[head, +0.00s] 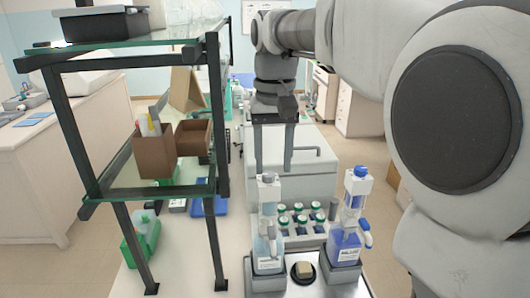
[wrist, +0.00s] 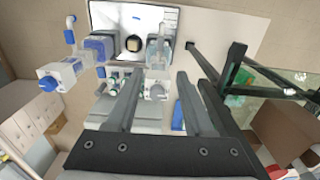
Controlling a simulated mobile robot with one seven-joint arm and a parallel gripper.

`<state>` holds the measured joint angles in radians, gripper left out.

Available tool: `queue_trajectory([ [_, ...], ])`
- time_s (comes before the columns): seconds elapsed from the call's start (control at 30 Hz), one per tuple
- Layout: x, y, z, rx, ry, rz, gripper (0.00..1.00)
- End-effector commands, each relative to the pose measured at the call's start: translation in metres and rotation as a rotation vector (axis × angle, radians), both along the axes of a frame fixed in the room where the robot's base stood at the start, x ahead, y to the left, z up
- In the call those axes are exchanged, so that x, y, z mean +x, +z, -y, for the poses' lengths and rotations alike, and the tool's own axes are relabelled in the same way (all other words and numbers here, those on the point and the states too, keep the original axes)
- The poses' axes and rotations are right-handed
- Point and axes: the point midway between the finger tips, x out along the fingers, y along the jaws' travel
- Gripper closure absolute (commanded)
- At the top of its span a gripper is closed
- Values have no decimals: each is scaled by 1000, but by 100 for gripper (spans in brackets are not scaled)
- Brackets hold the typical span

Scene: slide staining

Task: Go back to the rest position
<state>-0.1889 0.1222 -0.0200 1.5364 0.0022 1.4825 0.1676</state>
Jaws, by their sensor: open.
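My gripper (head: 273,160) points down in the head view, with its two fingers apart and nothing between them. It is above and behind the staining bottles, in front of a white cabinet. In the wrist view my gripper (wrist: 160,82) is open and empty too. A blue-filled dispenser bottle (head: 345,242) stands upright at the right front. A pale dispenser bottle (head: 268,246) stands to its left. Between them a small beige block (head: 304,270) sits on a dark round plate. Several green-and-white capped vials (head: 300,219) stand behind the bottles.
A dark-framed glass shelf (head: 216,120) stands close at the left of my gripper. It holds brown boxes (head: 153,156) and a black tray (head: 103,24). A green caddy (head: 140,245) is below it. Open floor (head: 360,150) shows behind, to the right.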

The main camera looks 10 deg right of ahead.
Motion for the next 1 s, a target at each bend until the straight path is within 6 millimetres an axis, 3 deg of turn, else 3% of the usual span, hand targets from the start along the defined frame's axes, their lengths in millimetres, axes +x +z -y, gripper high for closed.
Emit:
queue_trajectory([
  [0.37, -9, 2, 5, 5, -1, 23, 48],
  [0.67, -64, 1, 32, 22, -2, 160, 48],
  [1.0, -132, -24, 56, 22, -2, 329, 48],
])
